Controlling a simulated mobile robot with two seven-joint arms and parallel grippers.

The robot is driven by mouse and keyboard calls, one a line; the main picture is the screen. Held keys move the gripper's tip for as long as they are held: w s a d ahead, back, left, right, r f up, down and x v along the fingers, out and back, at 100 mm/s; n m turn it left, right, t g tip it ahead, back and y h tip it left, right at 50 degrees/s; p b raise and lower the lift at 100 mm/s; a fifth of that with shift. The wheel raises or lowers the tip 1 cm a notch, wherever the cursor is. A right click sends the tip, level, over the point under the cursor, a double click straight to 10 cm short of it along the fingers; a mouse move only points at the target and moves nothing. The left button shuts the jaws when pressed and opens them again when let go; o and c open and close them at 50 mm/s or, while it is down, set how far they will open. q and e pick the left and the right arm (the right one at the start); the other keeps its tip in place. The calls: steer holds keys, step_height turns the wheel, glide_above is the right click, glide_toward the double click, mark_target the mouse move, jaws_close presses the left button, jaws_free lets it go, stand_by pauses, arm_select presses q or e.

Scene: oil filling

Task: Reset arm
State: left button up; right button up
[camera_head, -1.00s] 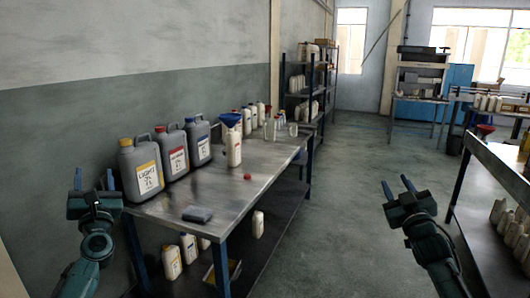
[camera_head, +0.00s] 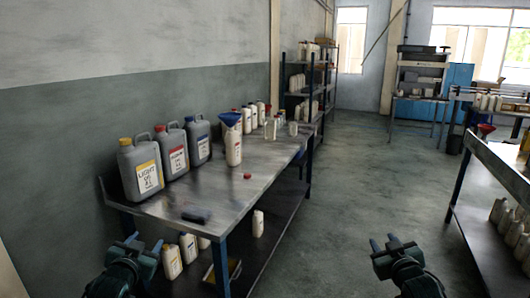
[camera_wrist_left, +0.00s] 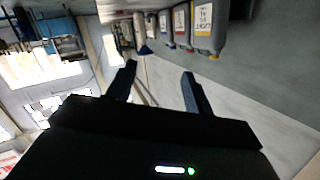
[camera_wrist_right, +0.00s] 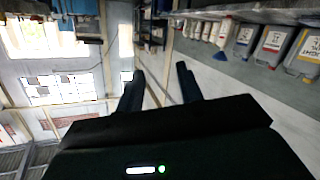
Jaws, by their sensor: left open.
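My left gripper (camera_head: 143,245) is low at the left of the head view, in front of the near end of the metal table (camera_head: 180,207). Its two fingers are apart with nothing between them, as the left wrist view (camera_wrist_left: 158,85) also shows. My right gripper (camera_head: 384,242) is low at the right, over the floor of the aisle. Its fingers are apart and empty, also in the right wrist view (camera_wrist_right: 160,85). Neither gripper touches anything.
Grey jugs (camera_head: 141,168), a white bottle with a blue funnel (camera_head: 233,148), a red cap (camera_head: 247,176) and a dark block (camera_head: 196,215) are on the table. Bottles stand on its lower shelf. Another table (camera_head: 495,160) is at the right. The aisle floor (camera_head: 345,190) is clear.

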arm_select(q)
steer(key=s+d+f+h+b, duration=0.1)
steer(key=s+d+f+b, duration=0.4)
steer(key=s, duration=0.6)
steer(key=s+d+f+g+h+b, duration=0.1)
steer(key=s+d+f+h+b, duration=0.1)
steer(key=s+d+f+b, duration=0.4)
steer(key=s+d+f+n+h+b, duration=0.1)
steer(key=s+d+f+b, duration=0.4)
steer(key=s+f, duration=0.5)
steer(key=s+h+b, duration=0.1)
steer(key=s+b, duration=0.1)
steer(key=s, duration=0.6)
steer(key=shift+s+d+f+g, duration=0.2)
steer(key=shift+g, duration=0.2)
arm_select(e)
steer(key=s+a+f+y, duration=0.1)
steer(key=s+a+f, duration=0.4)
steer(key=s, duration=0.6)
steer(key=s+a+f+g+y, duration=0.1)
steer(key=s+a+f+y, duration=0.1)
steer(key=s+a+f, duration=0.3)
steer(key=s+a+f+m+y, duration=0.1)
steer(key=s+a+f+y, duration=0.1)
steer(key=s+a+f, duration=0.4)
steer(key=s+f, duration=0.5)
steer(key=s, duration=0.8)
steer(key=shift+s+f+g, duration=0.2)
steer(key=shift+g, duration=0.2)
